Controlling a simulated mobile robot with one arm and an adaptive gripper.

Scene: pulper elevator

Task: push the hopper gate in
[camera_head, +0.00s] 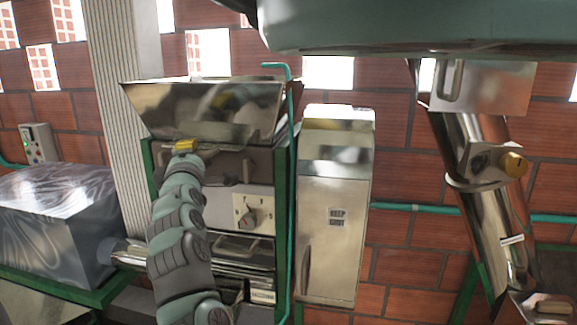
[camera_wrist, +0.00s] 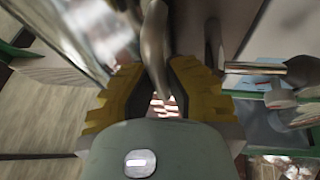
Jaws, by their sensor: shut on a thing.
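The steel hopper (camera_head: 195,108) sits on top of the green-framed machine, its sloped front facing me. My gripper (camera_head: 187,146) is at the hopper's lower front edge, with the arm coming up from below. In the wrist view my gripper (camera_wrist: 155,85) has its yellow pads on either side of a curved grey metal handle (camera_wrist: 154,40), which I take as the hopper gate's handle, and it is shut on it. The gate plate is mostly hidden behind my gripper and arm in the head view, so I cannot tell how far out it is.
A control panel with a knob (camera_head: 250,215) is on the machine's front, right of my arm. A tall steel cabinet (camera_head: 335,220) stands close on the right, with a thin green pipe (camera_head: 290,180) between. A slanted steel tube (camera_head: 480,190) is at right.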

